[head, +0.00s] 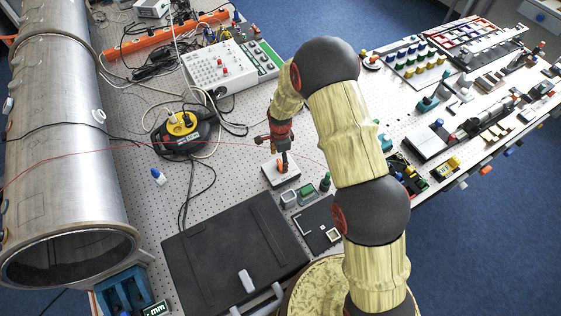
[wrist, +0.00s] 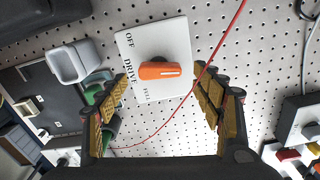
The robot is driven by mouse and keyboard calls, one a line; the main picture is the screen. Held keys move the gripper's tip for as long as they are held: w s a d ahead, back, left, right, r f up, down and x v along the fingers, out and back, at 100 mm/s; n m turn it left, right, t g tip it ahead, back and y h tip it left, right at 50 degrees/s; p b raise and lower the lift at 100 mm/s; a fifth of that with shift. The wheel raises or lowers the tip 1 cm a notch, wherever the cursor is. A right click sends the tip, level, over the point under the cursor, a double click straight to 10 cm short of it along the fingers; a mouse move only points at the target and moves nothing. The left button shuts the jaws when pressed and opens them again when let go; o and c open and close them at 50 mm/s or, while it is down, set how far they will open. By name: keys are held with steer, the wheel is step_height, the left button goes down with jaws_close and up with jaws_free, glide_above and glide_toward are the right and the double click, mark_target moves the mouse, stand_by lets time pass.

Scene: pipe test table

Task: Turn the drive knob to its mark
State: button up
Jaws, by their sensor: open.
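The drive knob is an orange bar-shaped handle (wrist: 160,70) on a white plate (wrist: 178,34), lettered OFF, DRIVE and FULL along its left side in the wrist view. The bar lies nearly level there, with a pale line near its right end. In the head view the knob (head: 283,162) stands on its small white box (head: 281,175) on the table. My gripper (wrist: 161,76) is open, with one finger to each side of the knob and a gap on both sides. In the head view my gripper (head: 276,140) is just above the knob; its fingers are hard to make out.
A thin red cable (wrist: 222,45) runs beside the right finger. A grey open bin (wrist: 75,62) and green parts (wrist: 97,92) are left of the plate. A black case (head: 215,250) lies in front and a large metal pipe (head: 60,140) at the left. Perforated table around is partly bare.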

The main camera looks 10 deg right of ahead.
mark_target(281, 164)
steer(key=shift+f, duration=1.6)
steer(key=shift+c, duration=0.5)
steer(key=c, duration=1.1)
steer(key=shift+o, duration=0.2)
